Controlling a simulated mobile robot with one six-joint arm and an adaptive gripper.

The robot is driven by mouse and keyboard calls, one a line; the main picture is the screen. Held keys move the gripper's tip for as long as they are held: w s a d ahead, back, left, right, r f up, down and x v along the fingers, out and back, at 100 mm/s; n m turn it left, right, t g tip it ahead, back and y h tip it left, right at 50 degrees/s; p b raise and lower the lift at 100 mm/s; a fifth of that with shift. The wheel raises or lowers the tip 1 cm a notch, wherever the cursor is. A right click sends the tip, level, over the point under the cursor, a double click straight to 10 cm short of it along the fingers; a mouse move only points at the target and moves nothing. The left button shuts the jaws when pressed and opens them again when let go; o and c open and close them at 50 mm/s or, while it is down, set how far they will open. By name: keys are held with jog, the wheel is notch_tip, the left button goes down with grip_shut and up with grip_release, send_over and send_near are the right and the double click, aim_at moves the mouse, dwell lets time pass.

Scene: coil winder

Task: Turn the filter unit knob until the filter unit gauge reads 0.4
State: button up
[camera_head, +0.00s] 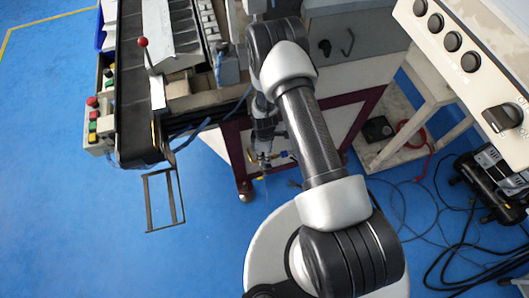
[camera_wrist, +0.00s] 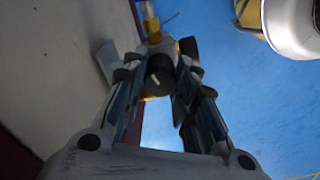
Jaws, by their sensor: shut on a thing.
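The filter unit knob (camera_wrist: 161,71) shows in the wrist view as a small dark cylinder with a short white mark on its face. The fingers of my gripper (camera_wrist: 158,80) stand on either side of it and are shut on it. Yellow fittings of the filter unit (camera_wrist: 151,24) show behind and above the knob.
A pale panel (camera_wrist: 50,60) lies close on the left in the wrist view. In the head view a conveyor (camera_head: 132,90) with buttons stands at left, and a white stand (camera_head: 410,155) and loose cables (camera_head: 440,225) at right. Blue floor is clear at lower left.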

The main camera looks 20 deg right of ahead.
dwell(0.5)
jog(key=o, duration=1.1)
notch_tip(320, 180, up, 12)
dwell(0.5)
